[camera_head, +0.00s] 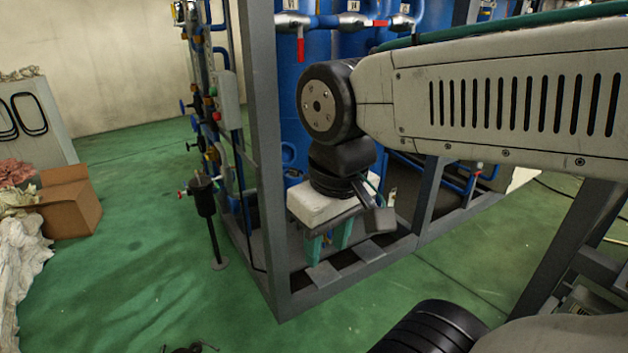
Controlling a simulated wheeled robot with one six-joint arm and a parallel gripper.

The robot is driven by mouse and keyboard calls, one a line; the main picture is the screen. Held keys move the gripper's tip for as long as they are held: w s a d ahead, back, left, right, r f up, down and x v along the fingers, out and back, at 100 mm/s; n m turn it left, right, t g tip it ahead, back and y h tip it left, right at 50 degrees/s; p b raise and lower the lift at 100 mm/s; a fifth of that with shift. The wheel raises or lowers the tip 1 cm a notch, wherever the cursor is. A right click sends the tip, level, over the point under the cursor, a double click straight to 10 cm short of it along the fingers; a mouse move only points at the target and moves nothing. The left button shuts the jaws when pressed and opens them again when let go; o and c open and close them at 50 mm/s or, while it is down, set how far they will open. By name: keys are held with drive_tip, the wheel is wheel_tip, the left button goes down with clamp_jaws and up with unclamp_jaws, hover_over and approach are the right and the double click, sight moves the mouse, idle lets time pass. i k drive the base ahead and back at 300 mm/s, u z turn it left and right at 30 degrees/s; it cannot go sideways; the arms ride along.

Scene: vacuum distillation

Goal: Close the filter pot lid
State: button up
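My gripper (328,243) hangs below a white block at the end of my arm, right of the grey frame post. Its two teal fingers point down and stand apart, with no held object visible between them. A small dark cylindrical pot (204,199) on a thin black stand is left of the post and apart from my gripper. It looks like the filter pot, but I cannot be sure. A dark piece shows at its top; whether this is a lid, and whether it is open, is too small to tell.
The grey frame (262,160) holds blue tanks (305,100), with blue pipes and valves on its left side. Its post stands between my gripper and the dark pot. A cardboard box (70,205) and white sheeting (20,265) lie far left. The green floor between is mostly clear.

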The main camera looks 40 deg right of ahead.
sight(288, 152)
drive_tip(key=z, duration=0.4)
drive_tip(key=i, duration=0.45)
drive_tip(key=u, duration=1.45)
drive_tip(key=i, duration=3.15)
drive_tip(key=z, duration=2.65)
